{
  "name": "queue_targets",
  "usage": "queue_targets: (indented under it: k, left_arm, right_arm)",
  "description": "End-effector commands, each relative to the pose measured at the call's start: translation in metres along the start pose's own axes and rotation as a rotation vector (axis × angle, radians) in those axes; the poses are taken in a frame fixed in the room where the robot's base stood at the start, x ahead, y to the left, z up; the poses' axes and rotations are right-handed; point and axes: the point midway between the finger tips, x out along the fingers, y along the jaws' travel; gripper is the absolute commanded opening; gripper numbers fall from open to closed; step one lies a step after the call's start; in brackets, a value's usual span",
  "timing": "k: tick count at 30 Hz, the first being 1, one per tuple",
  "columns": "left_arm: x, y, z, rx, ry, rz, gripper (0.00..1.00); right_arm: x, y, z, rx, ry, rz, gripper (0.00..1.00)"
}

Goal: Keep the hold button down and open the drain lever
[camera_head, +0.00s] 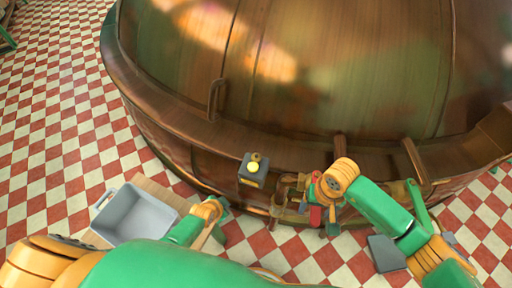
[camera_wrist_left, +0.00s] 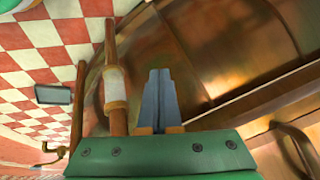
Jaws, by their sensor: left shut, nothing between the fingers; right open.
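The hold button looks like the yellow knob (camera_head: 253,168) on a small grey box (camera_head: 251,177) at the kettle's lower rim. A red part (camera_head: 315,216), probably the drain lever, shows by the copper pipework below the rim. My right gripper (camera_head: 328,220) is open beside this red part; its fingers are small and partly hidden, and I cannot tell whether they touch it. In the left wrist view my left gripper (camera_wrist_left: 158,98) is shut and empty in front of the copper kettle (camera_wrist_left: 220,50). The button and red part do not show there.
The large copper kettle (camera_head: 310,80) fills the upper head view. A grey tub (camera_head: 135,215) stands at lower left. A dark grey flat thing (camera_head: 387,253) lies at lower right. A copper pipe with a pale band (camera_wrist_left: 115,85) stands beside my left fingers. Checkered floor (camera_head: 60,130) is free at left.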

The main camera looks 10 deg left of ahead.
Motion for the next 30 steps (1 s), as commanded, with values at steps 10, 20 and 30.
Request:
queue_targets:
  k: [10, 20, 30]
  left_arm:
    - [-0.072, -0.119, -0.240, 0.405, 0.412, -0.237, 0.00]
    - [-0.131, -0.075, -0.293, 0.139, 0.298, 0.089, 0.00]
    - [-0.166, -0.048, -0.219, -0.337, -0.243, 0.142, 0.00]
  right_arm:
    - [0.000, 0.000, 0.000, 0.000, 0.000, 0.000, 0.75]
    - [0.000, 0.000, 0.000, 0.000, 0.000, 0.000, 0.75]
    - [0.000, 0.000, 0.000, 0.000, 0.000, 0.000, 0.75]
